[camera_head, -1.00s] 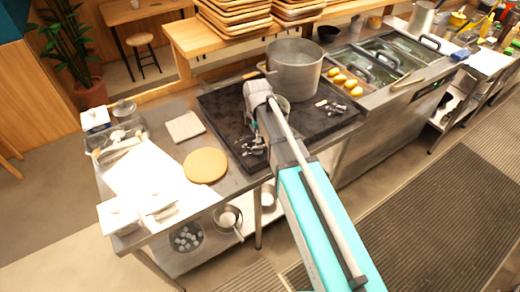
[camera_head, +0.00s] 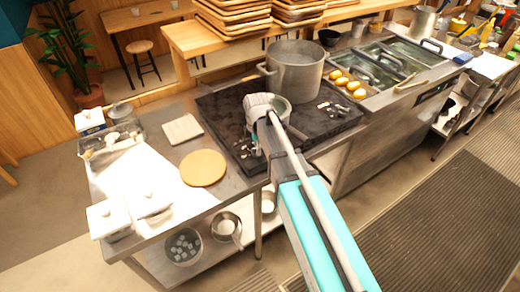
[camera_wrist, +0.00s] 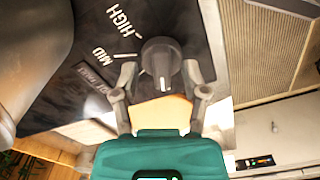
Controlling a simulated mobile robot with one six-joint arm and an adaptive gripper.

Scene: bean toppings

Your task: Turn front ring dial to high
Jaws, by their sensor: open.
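In the wrist view, a dark round dial (camera_wrist: 161,57) stands on the black stove top, with a white mark on its near side. White HIGH (camera_wrist: 123,20) and MID (camera_wrist: 101,55) labels are printed beside it; a third label below is too faint to read. My gripper (camera_wrist: 159,70) is open, with one finger at each side of the dial. I cannot tell whether either finger touches it. In the head view, the black stove (camera_head: 216,108) has knobs and markings along its front, partly hidden by my arm.
A large metal pot (camera_head: 296,72) stands at the back of the stove. A round wooden board (camera_head: 203,168) and white lidded containers (camera_head: 109,218) lie on the counter to the left. Basins and several yellow items sit to the right. The floor in front is clear.

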